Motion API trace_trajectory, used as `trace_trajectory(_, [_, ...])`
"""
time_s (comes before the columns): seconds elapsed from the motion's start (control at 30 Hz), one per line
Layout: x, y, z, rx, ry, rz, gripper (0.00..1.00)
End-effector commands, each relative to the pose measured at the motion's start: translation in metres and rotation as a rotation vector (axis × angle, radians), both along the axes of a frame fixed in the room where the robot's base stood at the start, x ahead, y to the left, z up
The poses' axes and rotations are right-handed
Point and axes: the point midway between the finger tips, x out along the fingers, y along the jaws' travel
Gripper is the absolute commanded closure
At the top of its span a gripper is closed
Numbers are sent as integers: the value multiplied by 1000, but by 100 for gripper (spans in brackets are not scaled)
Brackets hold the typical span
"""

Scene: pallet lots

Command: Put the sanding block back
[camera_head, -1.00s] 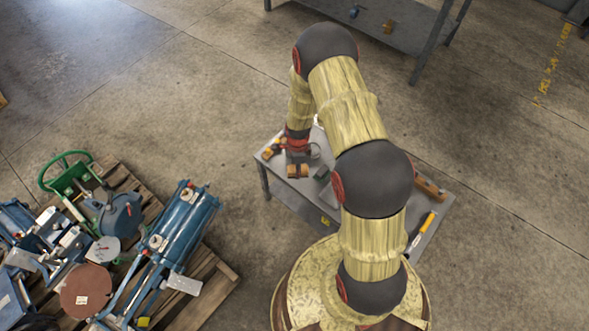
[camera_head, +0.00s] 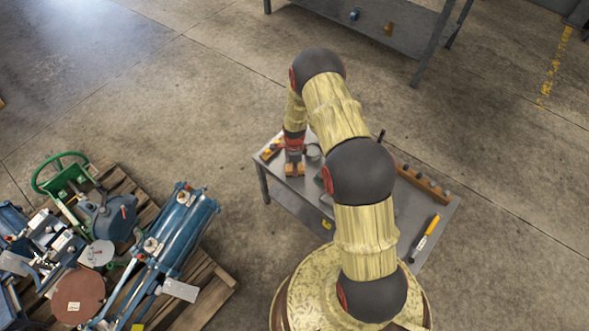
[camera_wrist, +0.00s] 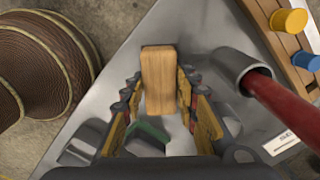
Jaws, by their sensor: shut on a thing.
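The sanding block, which I take to be the plain wooden block (camera_head: 294,170), is at my gripper near the far left part of the grey table (camera_head: 312,203). It also shows in the wrist view (camera_wrist: 158,78), upright in the picture between the fingertips. My gripper (camera_head: 293,163) is shut on it and points down; its ribbed fingers with yellowish pads (camera_wrist: 158,95) flank the block. The block is low over the table or touching it; I cannot tell which. A block with a green top (camera_wrist: 148,134) lies close by, partly between the fingers in the picture.
A red-handled tool with a grey cylindrical head (camera_wrist: 235,67) lies right of the gripper. A wooden holder with yellow and blue knobs (camera_wrist: 283,42) is beyond. A wooden rack (camera_head: 424,184) and a yellow-handled tool (camera_head: 432,225) lie on the table's right side. Loaded pallets (camera_head: 207,290) stand left.

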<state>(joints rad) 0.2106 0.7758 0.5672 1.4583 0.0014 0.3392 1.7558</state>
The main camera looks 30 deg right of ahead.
Motion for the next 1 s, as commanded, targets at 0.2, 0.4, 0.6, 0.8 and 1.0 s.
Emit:
trace_trajectory(0.2, [0,0,-2,0,0,0,90])
trace_trajectory(0.4, [0,0,-2,0,1,0,61])
trace_trajectory(0.6, [0,0,-2,0,1,0,52])
trace_trajectory(0.8, [0,0,-2,0,1,0,52])
trace_trajectory(1.0, [0,0,11,0,-1,0,52])
